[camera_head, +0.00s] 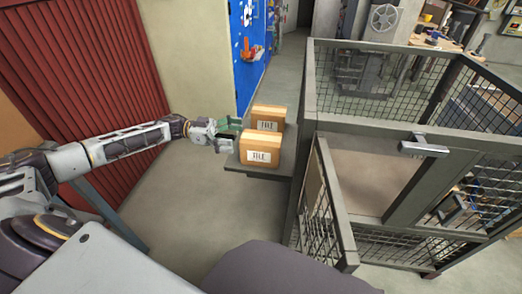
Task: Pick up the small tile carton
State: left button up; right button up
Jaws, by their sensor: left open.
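Two brown cartons labelled TILE stand close together on a small grey shelf (284,166) in the middle of the head view. The front carton (262,147) is nearer to me, and the rear carton (269,117) is partly hidden behind it. My left gripper (231,136) reaches in from the left and is open, with its fingers just left of the cartons. I cannot tell whether a finger touches a carton. Nothing shows between the fingers. My right gripper is out of view.
A grey mesh cage (375,160) with a handle (423,147) stands right of the shelf. A red corrugated wall (90,65) is at the left. A blue tool board (247,50) hangs behind the cartons. Bare floor (185,190) is open below the left arm.

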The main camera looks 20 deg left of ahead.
aim_at(257, 137)
pick_arm(q)
jog(key=shift+x, duration=1.3)
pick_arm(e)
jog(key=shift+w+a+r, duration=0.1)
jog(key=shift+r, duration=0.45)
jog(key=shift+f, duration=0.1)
pick_arm(q)
jog(key=shift+d+b, duration=0.35)
jog(key=shift+d, duration=0.1)
jog(key=b+x, duration=0.1)
jog(key=x, duration=0.1)
jog(key=shift+w+d+f, duration=0.15)
jog(key=shift+d, duration=0.15)
jog(key=shift+w+d, duration=0.1)
jog(key=shift+d, duration=0.55)
jog(key=shift+w+d, duration=0.1)
jog(key=shift+d, duration=0.05)
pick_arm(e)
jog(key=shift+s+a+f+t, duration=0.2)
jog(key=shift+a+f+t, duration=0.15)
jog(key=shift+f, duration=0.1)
